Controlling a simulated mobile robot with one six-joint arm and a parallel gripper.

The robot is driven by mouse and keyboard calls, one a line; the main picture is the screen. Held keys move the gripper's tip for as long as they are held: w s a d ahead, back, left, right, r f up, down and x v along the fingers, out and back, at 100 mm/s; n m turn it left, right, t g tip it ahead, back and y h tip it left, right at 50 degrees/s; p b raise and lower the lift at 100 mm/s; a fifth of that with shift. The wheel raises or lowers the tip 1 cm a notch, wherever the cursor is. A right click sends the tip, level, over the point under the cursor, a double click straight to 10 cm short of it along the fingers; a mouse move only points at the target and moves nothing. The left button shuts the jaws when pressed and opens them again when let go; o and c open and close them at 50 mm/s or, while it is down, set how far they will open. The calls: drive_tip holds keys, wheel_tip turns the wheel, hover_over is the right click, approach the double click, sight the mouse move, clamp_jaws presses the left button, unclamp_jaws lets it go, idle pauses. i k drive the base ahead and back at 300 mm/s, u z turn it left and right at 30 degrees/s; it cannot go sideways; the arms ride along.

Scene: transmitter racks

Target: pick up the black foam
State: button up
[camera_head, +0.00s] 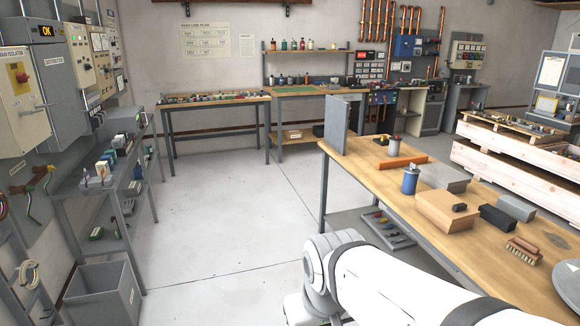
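A black block (496,218), which may be the black foam, lies on the wooden workbench (470,243) at the right, to the right of a brown cardboard box (446,212). My white arm crosses the bottom of the view, in front of the bench's near edge. My gripper is not in view.
A grey block (515,207), a wooden brush (524,250), a blue canister (410,180) and a grey upright panel (337,125) are on the bench. Wooden crates (515,172) stand behind it. A shelf rack (105,175) and grey bin (103,293) are left. The middle floor is clear.

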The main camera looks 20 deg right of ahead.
sight(494, 216)
drive_tip(key=z, duration=0.6)
drive_tip(key=i, duration=1.2)
drive_tip(key=z, duration=1.3)
drive_tip(key=i, duration=0.85)
drive_tip(key=z, duration=0.35)
drive_tip(key=k, duration=0.9)
drive_tip(key=z, duration=0.2)
drive_tip(key=i, duration=0.9)
drive_tip(key=u, duration=0.1)
